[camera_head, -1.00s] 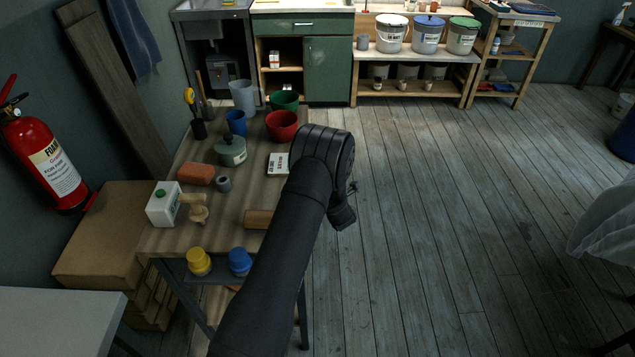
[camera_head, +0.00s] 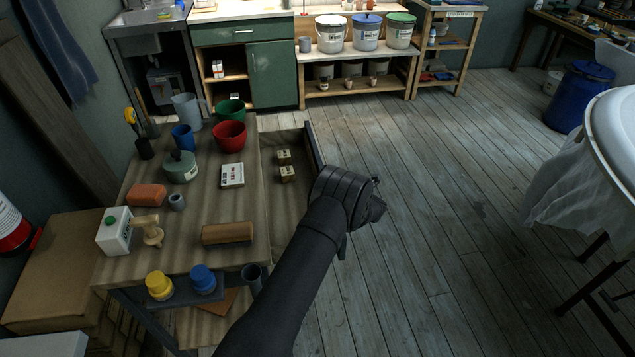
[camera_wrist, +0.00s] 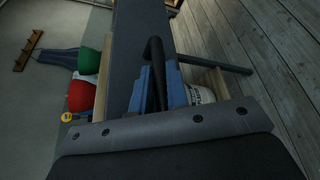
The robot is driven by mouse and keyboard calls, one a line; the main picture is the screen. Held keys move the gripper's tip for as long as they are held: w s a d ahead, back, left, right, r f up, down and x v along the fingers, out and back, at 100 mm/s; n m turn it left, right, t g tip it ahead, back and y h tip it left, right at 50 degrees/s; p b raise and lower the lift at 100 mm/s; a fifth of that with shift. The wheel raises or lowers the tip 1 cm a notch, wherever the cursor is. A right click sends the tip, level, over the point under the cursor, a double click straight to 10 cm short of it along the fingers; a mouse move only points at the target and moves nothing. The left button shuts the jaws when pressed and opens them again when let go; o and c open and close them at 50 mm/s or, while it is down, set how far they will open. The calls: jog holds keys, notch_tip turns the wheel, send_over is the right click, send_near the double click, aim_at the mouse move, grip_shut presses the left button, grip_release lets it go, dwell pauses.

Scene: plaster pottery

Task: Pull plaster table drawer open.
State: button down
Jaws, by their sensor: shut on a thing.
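The plaster table (camera_head: 205,210) stands left of my arm in the head view. Its drawer (camera_head: 283,208) is pulled out on the right side, with two small labelled boxes (camera_head: 287,174) inside. The drawer's dark front also shows in the wrist view (camera_wrist: 138,38). There, my gripper (camera_wrist: 160,82) has its blue fingers shut on the black bar handle (camera_wrist: 154,52). In the head view my arm hides the fingers, the handle and the near part of the drawer.
A cloth-draped round table (camera_head: 570,180) stands at right. The floor (camera_head: 440,200) between is clear.

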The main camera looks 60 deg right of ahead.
jog(key=shift+s+d, duration=1.5)
jog(key=c, duration=1.4)
grip_release()
jog(key=v, duration=1.7)
jog(key=shift+s, duration=0.15)
jog(key=x, duration=1.7)
jog(key=shift+w, duration=0.25)
